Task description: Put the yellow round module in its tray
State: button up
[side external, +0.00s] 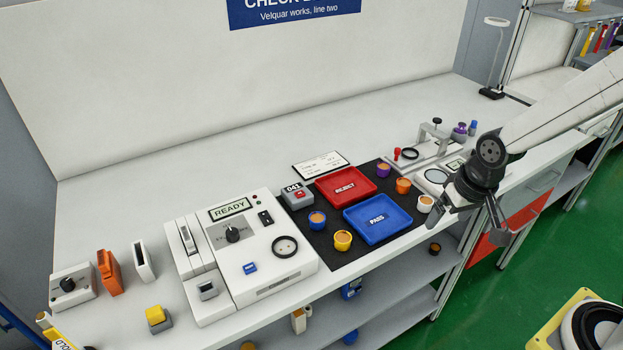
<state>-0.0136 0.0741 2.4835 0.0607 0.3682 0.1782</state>
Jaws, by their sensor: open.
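The yellow round module (343,240) stands upright on the dark mat, with an orange-brown top. It sits in front of the left corner of the blue tray marked PASS (403,221), outside it. The red tray marked REJECT (367,182) lies behind the blue tray. Both trays look empty. My gripper (496,226) is open, at the right near the bench's front edge, well away from the yellow module. Its fingers are small and partly hidden by the wrist, and I see nothing held in them.
Blue (317,220), orange (403,186), purple (384,171) and white (425,204) round modules stand around the trays. A tester marked READY (262,262) stands left of the mat. A clamp fixture (435,150) stands behind right.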

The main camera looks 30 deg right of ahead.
jog(key=w+a+f+m+y, duration=0.1)
jog(key=w+a+f+m, duration=0.25)
jog(key=w+m, duration=0.55)
jog(key=m+g+y, duration=0.1)
jog(key=m+y, duration=0.1)
jog(key=m, duration=0.9)
send_near(342, 239)
jog(key=f, duration=0.2)
jog(key=shift+a+r, duration=0.15)
jog(key=shift+r, duration=0.05)
jog(key=shift+f, duration=0.1)
jog(key=shift+x, duration=1.25)
jog(key=shift+x, duration=2.55)
jog(key=shift+w+a, duration=0.1)
